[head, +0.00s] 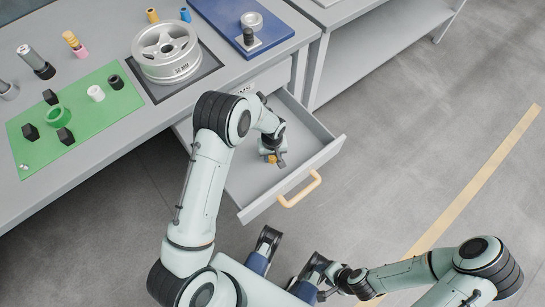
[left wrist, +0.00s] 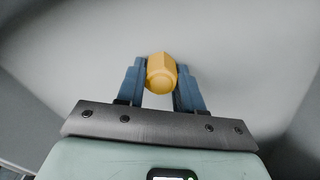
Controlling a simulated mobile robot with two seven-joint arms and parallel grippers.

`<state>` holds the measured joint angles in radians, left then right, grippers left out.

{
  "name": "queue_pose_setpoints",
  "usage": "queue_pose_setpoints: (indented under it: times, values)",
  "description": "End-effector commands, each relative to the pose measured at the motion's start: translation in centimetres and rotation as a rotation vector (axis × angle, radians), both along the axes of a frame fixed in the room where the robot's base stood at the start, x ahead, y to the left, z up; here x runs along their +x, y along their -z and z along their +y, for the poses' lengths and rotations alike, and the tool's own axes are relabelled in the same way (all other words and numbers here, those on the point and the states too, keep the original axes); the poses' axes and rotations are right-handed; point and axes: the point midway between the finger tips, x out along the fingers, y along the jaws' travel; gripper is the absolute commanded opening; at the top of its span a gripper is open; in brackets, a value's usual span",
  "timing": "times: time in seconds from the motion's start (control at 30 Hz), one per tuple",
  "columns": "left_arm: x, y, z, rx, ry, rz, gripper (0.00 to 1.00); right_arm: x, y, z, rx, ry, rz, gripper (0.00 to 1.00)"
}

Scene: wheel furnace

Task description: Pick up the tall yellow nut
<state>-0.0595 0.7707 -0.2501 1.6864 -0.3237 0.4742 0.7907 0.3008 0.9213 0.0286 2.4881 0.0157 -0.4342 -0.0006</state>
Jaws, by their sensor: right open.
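The tall yellow nut (left wrist: 161,74) is between the two blue fingers of my left gripper (left wrist: 161,82) in the left wrist view. Both fingers appear to press against its sides. In the head view my left gripper (head: 271,150) points down into the open drawer, and the nut (head: 271,158) shows at its fingertips, partly hidden. I cannot tell whether the nut touches the drawer floor. My right gripper (head: 325,286) is small at the bottom of the head view, away from the drawer, open.
The grey drawer (head: 250,190) is pulled out with its yellow handle (head: 300,190) in front. On the bench above stand a wheel rim (head: 165,52), a green mat (head: 85,140) with several parts, and a blue board (head: 225,18). Open floor lies to the right.

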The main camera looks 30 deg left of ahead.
Motion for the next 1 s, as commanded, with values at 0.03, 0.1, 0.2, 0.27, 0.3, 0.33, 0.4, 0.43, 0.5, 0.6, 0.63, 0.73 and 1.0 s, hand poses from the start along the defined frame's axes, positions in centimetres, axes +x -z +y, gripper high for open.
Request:
queue_pose_setpoints:
  times: [0.03,0.1,0.2,0.27,0.3,0.33,0.4,0.43,0.5,0.6,0.63,0.73,1.0]
  values:
    - [0.0,0.0,0.0,0.000,0.000,0.000,0.10,0.0,0.0,0.0,0.000,0.000,0.000,0.48]
    - [0.0,0.0,0.0,0.000,0.000,0.000,0.04,0.0,0.0,0.0,0.000,0.000,0.000,0.48]
    - [0.0,0.0,0.0,0.000,0.000,0.000,0.04,0.0,0.0,0.0,0.000,0.000,0.000,0.48]
    - [0.0,0.0,0.0,0.000,0.000,0.000,0.04,0.0,0.0,0.0,0.000,0.000,0.000,0.48]
    - [0.0,-0.1,0.0,0.000,0.000,0.000,0.04,0.0,0.0,0.0,0.000,0.000,0.000,0.48]
    - [0.0,-0.1,0.0,0.000,0.000,0.000,0.04,0.0,0.0,0.0,0.000,0.000,0.000,0.48]
    - [0.0,-0.3,0.0,0.000,0.001,0.000,0.04,0.0,0.0,0.0,0.000,0.000,0.001,0.48]
    - [0.0,-0.5,0.0,0.001,0.001,-0.001,0.04,0.0,-0.1,0.0,0.000,0.000,0.001,0.48]
    - [0.0,-1.0,0.0,0.001,0.001,-0.001,0.04,-0.1,-0.2,0.0,0.001,-0.001,0.002,0.48]
    - [0.1,-2.3,0.0,0.000,0.001,-0.004,0.04,-0.1,-0.4,0.0,0.001,-0.001,0.005,0.48]
    - [0.1,-2.8,0.0,0.000,0.001,-0.004,0.04,-0.2,-0.5,0.0,0.001,-0.001,0.006,0.48]
    - [0.1,-5.0,0.0,0.000,0.002,-0.005,0.04,-0.3,-0.8,0.0,0.002,-0.002,0.010,0.48]
    - [0.1,-13.0,-0.1,-0.001,0.001,-0.007,0.04,-0.8,-1.9,0.0,0.004,-0.005,0.027,0.48]
